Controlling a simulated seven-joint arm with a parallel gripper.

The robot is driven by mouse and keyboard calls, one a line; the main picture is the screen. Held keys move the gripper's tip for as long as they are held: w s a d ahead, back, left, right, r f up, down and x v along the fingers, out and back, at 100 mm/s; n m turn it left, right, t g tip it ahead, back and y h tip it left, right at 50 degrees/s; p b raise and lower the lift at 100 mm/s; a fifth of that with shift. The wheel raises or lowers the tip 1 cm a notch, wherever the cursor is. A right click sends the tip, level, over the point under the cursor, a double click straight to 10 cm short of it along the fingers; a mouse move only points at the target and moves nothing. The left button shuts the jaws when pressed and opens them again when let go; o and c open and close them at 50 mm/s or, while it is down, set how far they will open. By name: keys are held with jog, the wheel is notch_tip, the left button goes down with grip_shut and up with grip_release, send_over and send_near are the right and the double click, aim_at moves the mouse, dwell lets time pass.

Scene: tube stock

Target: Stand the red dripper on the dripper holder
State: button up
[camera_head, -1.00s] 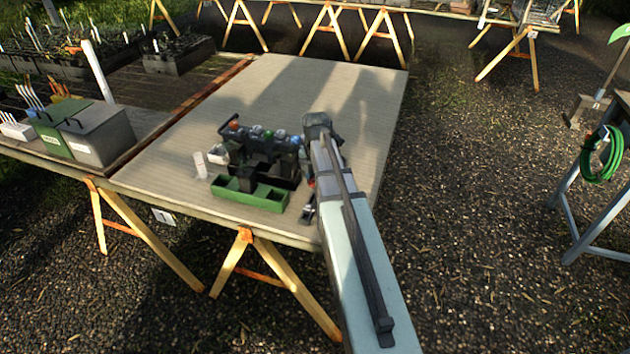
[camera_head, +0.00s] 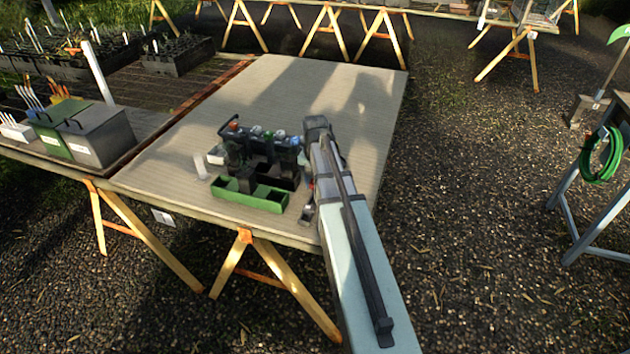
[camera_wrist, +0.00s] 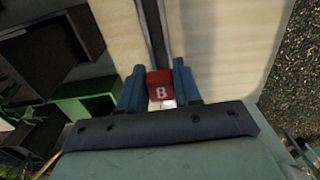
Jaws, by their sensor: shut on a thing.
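The red dripper (camera_wrist: 159,84), marked with a white 8, sits between the two blue-grey fingers of my gripper (camera_wrist: 160,92) in the wrist view. My gripper is shut on it. The dripper's lower end is not clear. In the head view my arm covers most of the gripper, at the right side of the dark rack. This dark rack (camera_head: 268,139), with several coloured tops along it, looks like the dripper holder. I cannot make out a free place in it. In the wrist view the dripper is apart from the trays at the left.
A green compartment tray (camera_head: 266,203) stands in front of the rack and also shows in the wrist view (camera_wrist: 88,104). A small white cylinder (camera_head: 200,165) stands at its left. Grey and green boxes (camera_head: 98,135) stand farther left. The back of the table (camera_head: 290,85) is clear.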

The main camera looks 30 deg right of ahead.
jog(key=shift+f, duration=2.2)
jog(key=o, duration=1.1)
jog(key=shift+r, duration=0.1)
notch_tip(320, 180, up, 14)
jog(key=shift+f, duration=0.2)
jog(key=shift+a, duration=0.1)
